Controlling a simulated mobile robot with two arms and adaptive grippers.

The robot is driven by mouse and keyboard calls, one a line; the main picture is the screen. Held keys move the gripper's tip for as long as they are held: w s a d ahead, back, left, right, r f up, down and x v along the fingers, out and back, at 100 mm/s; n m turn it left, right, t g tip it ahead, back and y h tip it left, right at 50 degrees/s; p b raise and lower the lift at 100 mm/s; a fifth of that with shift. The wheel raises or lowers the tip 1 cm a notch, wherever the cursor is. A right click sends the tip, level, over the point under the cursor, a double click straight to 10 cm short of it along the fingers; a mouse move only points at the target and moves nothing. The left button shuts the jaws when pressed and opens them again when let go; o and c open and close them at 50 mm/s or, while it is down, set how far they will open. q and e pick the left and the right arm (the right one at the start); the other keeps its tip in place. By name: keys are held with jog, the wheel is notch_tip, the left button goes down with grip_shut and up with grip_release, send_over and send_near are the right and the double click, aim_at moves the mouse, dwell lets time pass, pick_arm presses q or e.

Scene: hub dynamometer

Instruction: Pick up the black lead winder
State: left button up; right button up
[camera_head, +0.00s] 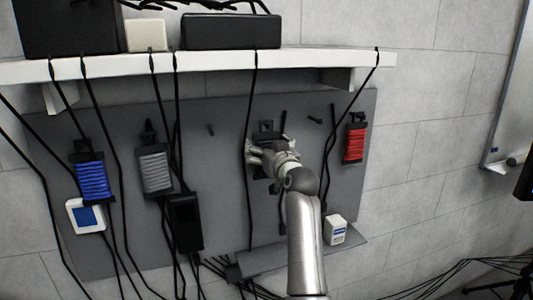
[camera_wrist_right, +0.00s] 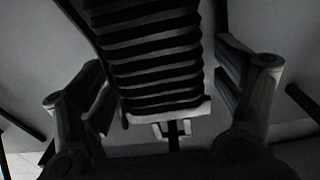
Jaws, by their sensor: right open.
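The black lead winder (camera_wrist_right: 155,60) fills the upper middle of the right wrist view, with dark cord wound in rows and a pale end piece at its bottom. My right gripper (camera_wrist_right: 165,85) is open, with one finger on each side of the winder. Gaps show between the fingers and the winder's lower end. In the head view my right gripper (camera_head: 258,155) is in front of the grey wall panel, and it hides most of the black winder. My left gripper is not in view.
On the grey panel (camera_head: 215,220) hang a blue winder (camera_head: 92,180), a grey winder (camera_head: 155,172) and a red winder (camera_head: 354,144). Black cables hang from the white shelf (camera_head: 315,60) above. A black box (camera_head: 186,222) and a small white box (camera_head: 335,230) are lower down.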

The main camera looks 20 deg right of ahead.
jog(key=shift+c, duration=0.9)
jog(key=c, duration=0.8)
jog(key=shift+c, duration=0.2)
jog(key=shift+r, duration=0.1)
jog(key=shift+r+p, duration=0.7)
jog(key=shift+p, duration=0.05)
jog(key=shift+s, duration=0.1)
jog(key=s+p, duration=0.5)
jog(key=s, duration=1.2)
jog(key=shift+s+d, duration=0.3)
jog(key=shift+s, duration=0.1)
